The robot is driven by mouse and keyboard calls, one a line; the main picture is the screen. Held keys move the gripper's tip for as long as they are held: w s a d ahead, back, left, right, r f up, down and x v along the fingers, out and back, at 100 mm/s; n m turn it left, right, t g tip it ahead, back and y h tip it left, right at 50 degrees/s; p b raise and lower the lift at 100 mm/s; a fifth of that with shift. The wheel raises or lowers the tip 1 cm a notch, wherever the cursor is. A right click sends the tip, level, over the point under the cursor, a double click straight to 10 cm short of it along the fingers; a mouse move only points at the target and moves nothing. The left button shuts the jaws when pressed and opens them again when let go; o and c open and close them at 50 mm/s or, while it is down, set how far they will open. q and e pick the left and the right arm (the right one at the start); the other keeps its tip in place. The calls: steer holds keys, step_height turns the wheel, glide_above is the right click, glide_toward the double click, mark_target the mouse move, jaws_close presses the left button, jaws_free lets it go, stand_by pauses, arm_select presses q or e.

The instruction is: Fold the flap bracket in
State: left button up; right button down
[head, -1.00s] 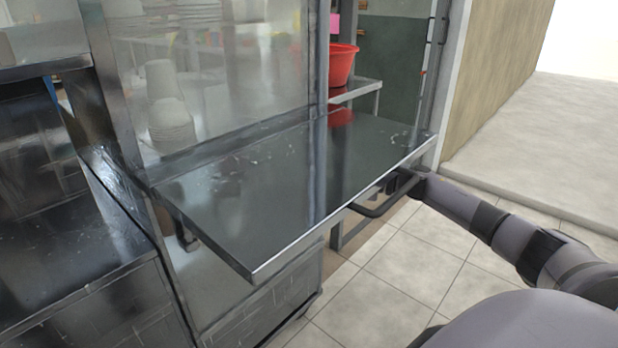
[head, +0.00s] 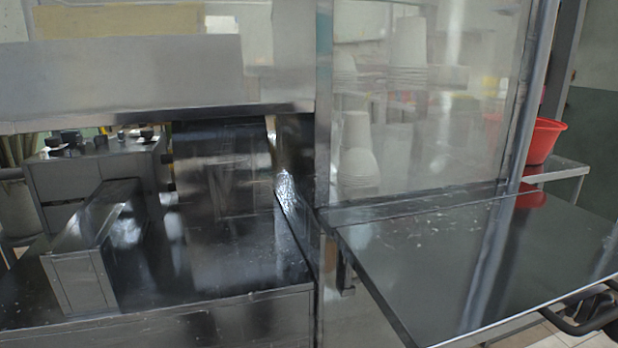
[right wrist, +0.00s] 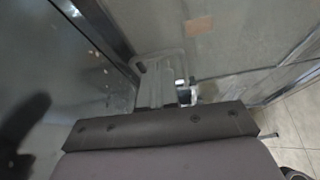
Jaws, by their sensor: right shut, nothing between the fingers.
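The flap (head: 470,270) is a dark, shiny metal shelf. It stands out level from the glass-fronted stall at the right of the head view. My right arm comes in at the lower right corner beside the bar. In the right wrist view my right gripper (right wrist: 172,100) is shut and empty, near the flap's underside or edge; contact with the bracket cannot be told. My left gripper is out of view.
A metal counter (head: 200,309) with a box-shaped metal chute (head: 82,284) stands at the left. A post (head: 324,180) parts it from the flap. A red basin (head: 543,140) sits on a shelf behind. Tiled floor (right wrist: 290,125) is clear in the wrist view.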

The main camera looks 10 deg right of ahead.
steer(key=s+a+f+m+h, duration=0.4)
steer(key=s+a+f+m, duration=0.2)
steer(key=a+f+m, duration=0.3)
steer(key=s+a+f+m+h, duration=0.3)
steer(key=s+a+f+m, duration=0.35)
steer(key=a+f, duration=0.55)
steer(key=s+a+f+m+g+h, duration=0.1)
steer(key=s+a+m+g, duration=0.15)
steer(key=s, duration=0.35)
steer(key=s+a+f+m+g, duration=0.1)
steer(key=s+a+m+g, duration=0.1)
steer(key=s+a+m, duration=0.25)
step_height(320, 180, up, 11)
steer(key=d+p, duration=0.2)
steer(key=p, duration=1.2)
steer(key=shift+s+n+p, duration=0.35)
steer(key=shift+s, duration=0.05)
